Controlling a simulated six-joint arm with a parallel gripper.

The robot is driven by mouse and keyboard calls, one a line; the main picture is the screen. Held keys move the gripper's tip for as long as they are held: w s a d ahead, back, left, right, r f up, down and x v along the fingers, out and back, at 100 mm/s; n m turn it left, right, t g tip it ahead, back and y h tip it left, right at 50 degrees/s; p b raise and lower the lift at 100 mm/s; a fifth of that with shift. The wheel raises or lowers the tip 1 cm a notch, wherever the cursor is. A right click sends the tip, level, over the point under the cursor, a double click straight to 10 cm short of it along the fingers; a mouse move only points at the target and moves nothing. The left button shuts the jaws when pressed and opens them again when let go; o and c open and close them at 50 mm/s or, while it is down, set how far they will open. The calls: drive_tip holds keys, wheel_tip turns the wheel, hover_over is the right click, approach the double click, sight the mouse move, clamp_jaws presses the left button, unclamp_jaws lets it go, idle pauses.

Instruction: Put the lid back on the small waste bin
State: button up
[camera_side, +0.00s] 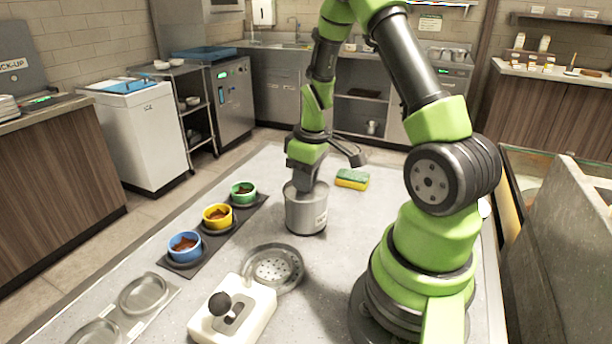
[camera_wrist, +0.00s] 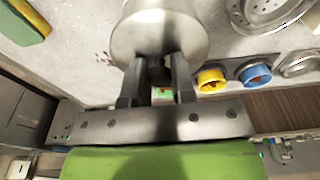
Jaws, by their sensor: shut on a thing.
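The small waste bin (camera_side: 306,212) is a grey metal cylinder with a label, upright near the middle of the counter. My gripper (camera_side: 305,184) points down at its top. In the wrist view my gripper (camera_wrist: 158,72) is shut on a dark knob (camera_wrist: 160,74), which I take for the lid's knob. A shiny rounded metal surface (camera_wrist: 160,32) shows just beyond the fingers; I cannot tell where lid ends and bin begins. The lid's rim is largely hidden by the gripper in the side view, so I cannot tell whether it rests flat on the bin.
Green (camera_side: 243,192), yellow (camera_side: 217,216) and blue (camera_side: 185,246) sauce cups stand in a dark rack to the left. A sponge (camera_side: 352,179) lies behind right. A perforated metal disc (camera_side: 275,267) and a white block with a black knob (camera_side: 232,312) are in front.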

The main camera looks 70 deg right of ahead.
drive_tip(key=o, duration=1.5)
drive_tip(key=shift+c, duration=0.2)
drive_tip(key=shift+r, duration=3.55)
